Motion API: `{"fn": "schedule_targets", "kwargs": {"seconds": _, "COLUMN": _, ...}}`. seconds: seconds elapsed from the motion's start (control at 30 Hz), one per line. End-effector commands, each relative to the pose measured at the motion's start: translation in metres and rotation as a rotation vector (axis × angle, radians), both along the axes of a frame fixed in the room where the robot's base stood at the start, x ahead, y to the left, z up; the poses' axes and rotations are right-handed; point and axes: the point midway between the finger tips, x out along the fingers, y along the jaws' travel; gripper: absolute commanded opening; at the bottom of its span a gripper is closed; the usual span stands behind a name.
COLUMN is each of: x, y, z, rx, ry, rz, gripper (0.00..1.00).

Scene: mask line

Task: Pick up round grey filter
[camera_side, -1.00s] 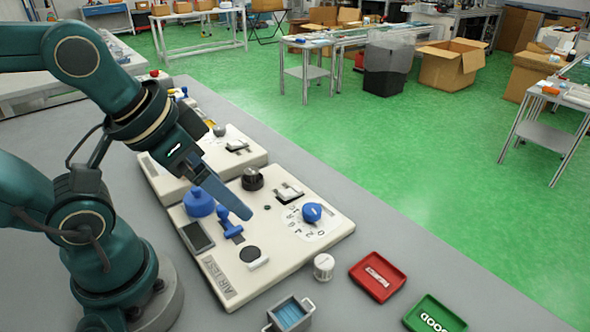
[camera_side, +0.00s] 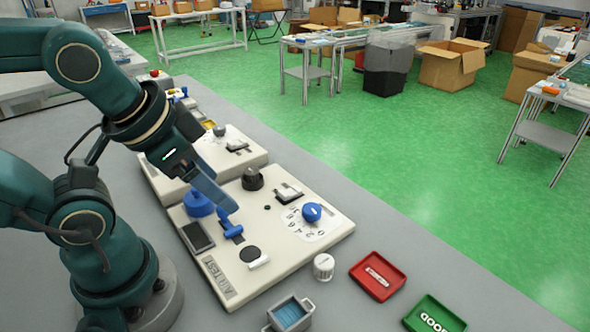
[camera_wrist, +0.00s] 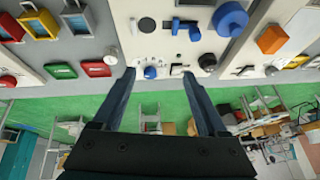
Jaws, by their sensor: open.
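A small round light-grey cylinder (camera_side: 323,267), which looks like the filter, stands upright on the grey table beside the front edge of the AIR TEST panel (camera_side: 225,270). In the wrist view a small grey round thing (camera_wrist: 110,57) shows at the panel's edge, left of my fingers. My gripper (camera_side: 222,198) is above the panel, near the blue lever, well apart from the cylinder. In the wrist view my gripper (camera_wrist: 168,78) has its two fingers wide apart with nothing held between them.
A red tray (camera_side: 378,277), a green tray (camera_side: 434,316) and a grey bin with blue contents (camera_side: 290,315) stand near the cylinder. A black knob (camera_side: 252,179) and a blue dial (camera_side: 312,212) rise from the panel.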

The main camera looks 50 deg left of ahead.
Motion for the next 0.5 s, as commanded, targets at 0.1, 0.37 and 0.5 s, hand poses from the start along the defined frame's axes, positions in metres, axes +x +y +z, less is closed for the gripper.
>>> {"fn": "schedule_targets", "kwargs": {"seconds": 0.1, "x": -0.002, "y": 0.029, "z": -0.01, "rx": 0.192, "ry": 0.084, "rz": -0.084, "gripper": 0.76}}
{"fn": "schedule_targets", "kwargs": {"seconds": 0.37, "x": 0.008, "y": 0.097, "z": -0.027, "rx": 0.699, "ry": 0.401, "rz": -0.437, "gripper": 0.76}}
{"fn": "schedule_targets", "kwargs": {"seconds": 0.5, "x": 0.029, "y": 0.12, "z": -0.03, "rx": 0.954, "ry": 0.553, "rz": -0.673, "gripper": 0.76}}
